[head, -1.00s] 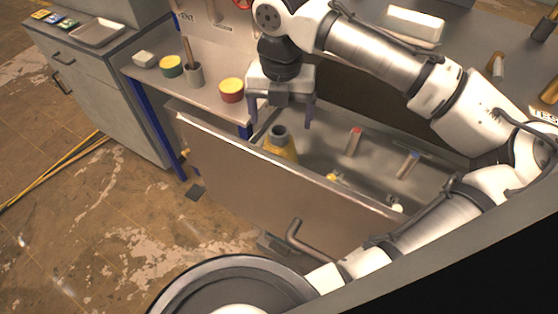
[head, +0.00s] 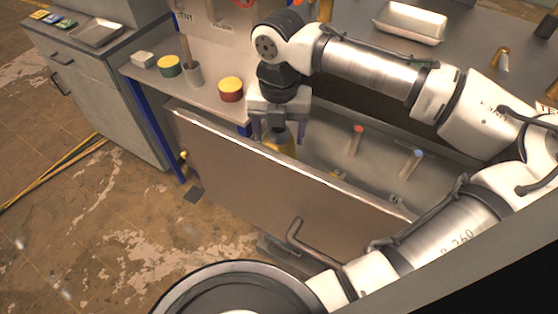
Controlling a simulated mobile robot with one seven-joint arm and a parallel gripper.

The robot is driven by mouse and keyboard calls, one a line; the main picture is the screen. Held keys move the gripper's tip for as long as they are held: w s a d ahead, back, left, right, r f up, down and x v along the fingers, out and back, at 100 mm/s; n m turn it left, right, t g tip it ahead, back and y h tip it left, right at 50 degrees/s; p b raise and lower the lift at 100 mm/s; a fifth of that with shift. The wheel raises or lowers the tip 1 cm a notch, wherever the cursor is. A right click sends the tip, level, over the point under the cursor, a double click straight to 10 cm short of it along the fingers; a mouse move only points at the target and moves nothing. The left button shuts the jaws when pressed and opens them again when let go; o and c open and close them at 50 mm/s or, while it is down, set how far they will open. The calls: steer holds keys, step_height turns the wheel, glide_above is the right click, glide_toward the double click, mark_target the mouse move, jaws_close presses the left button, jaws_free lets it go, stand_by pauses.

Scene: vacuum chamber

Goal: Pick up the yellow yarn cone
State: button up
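The yellow yarn cone (head: 284,146) stands in the left end of an open metal drawer (head: 240,178), close to its front wall. Its upper part is between the fingers of my gripper (head: 279,139), and its base is hidden by the drawer front. My gripper points down over the cone, with one finger on each side. The fingers look spread apart; I cannot make out contact with the cone.
A red-topped tube (head: 355,141) and a blue-topped tube (head: 411,163) are in the drawer to the right. A red and yellow round tin (head: 231,89) and a green and yellow one (head: 169,66) are on the counter behind. The drawer handle (head: 300,236) juts out in front.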

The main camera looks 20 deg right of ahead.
jaws_close()
steer(key=shift+w+r, duration=0.1)
steer(key=shift+r, duration=0.1)
